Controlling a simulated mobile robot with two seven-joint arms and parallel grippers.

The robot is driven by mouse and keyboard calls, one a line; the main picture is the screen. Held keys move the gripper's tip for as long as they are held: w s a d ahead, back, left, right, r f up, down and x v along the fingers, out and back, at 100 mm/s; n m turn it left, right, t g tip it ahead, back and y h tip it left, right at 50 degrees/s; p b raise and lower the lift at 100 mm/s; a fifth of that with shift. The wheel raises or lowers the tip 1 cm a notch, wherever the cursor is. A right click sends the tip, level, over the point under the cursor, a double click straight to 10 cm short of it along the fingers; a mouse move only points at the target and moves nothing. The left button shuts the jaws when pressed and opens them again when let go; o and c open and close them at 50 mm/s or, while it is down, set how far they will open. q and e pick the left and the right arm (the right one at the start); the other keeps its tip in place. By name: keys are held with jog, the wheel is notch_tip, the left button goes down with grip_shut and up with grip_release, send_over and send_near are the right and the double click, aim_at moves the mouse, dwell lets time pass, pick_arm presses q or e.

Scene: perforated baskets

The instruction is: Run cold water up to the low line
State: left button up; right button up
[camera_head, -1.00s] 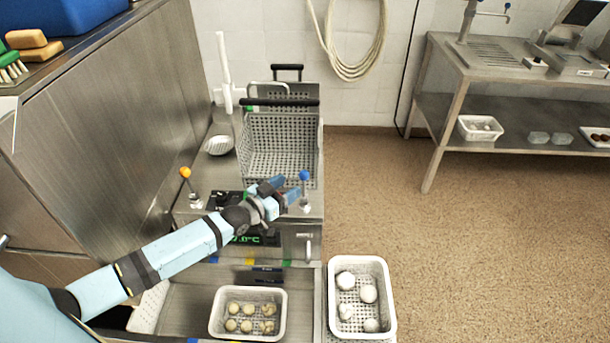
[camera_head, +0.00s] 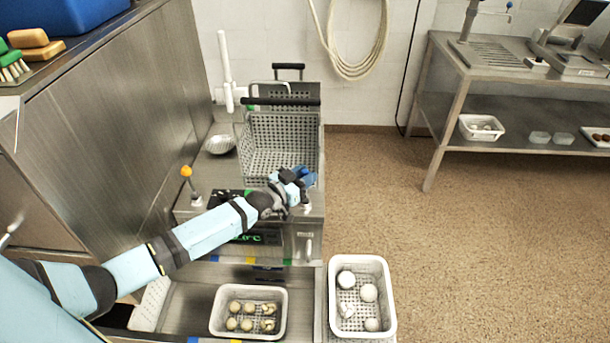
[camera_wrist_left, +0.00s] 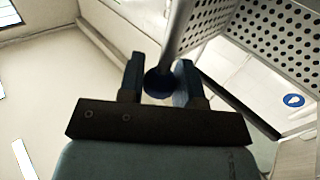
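My left gripper (camera_head: 300,183) is at the blue-knobbed lever on the right of the steel unit's control panel (camera_head: 232,199). In the left wrist view the blue knob (camera_wrist_left: 159,84) sits between both fingers, which look closed on it, with its metal rod running upward. A perforated steel basket (camera_head: 282,130) sits in the unit behind the gripper. A white upright pipe (camera_head: 226,62) with a side piece stands at the back left. An orange-knobbed lever (camera_head: 186,171) stands on the panel's left. The green display (camera_head: 262,238) is partly covered by my arm. No water or low line can be made out.
A white basket of brownish round items (camera_head: 215,322) and one of white round items (camera_head: 391,310) stand in front. A metal dish (camera_head: 220,144) lies left of the steel basket. A steel table (camera_head: 500,62) is at right. Open floor lies between.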

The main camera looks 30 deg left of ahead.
pick_arm(q)
jog(key=shift+s+d, duration=0.1)
jog(key=shift+s, duration=0.05)
grip_shut()
pick_arm(e)
jog(key=shift+f, duration=0.2)
pick_arm(q)
jog(key=shift+s+d+f+m+t+b, duration=0.2)
jog(key=shift+s+m+t+b, duration=0.2)
jog(key=shift+m+b, duration=0.15)
jog(key=s+d+f+m+t+h+b, duration=0.2)
jog(key=s+f+m+t+h+b, duration=0.1)
jog(key=b, duration=0.4)
jog(key=s+m+h, duration=0.1)
jog(key=s+m, duration=0.1)
jog(key=shift+s+d+f+m, duration=0.2)
jog(key=shift+s+d+m, duration=0.1)
jog(key=shift+m, duration=0.05)
pick_arm(e)
notch_tip(320, 180, down, 6)
jog(key=shift+w+a+m+g, duration=0.3)
jog(key=shift+w+a+m, duration=0.05)
jog(key=shift+w+m, duration=0.1)
jog(key=shift+r, duration=0.15)
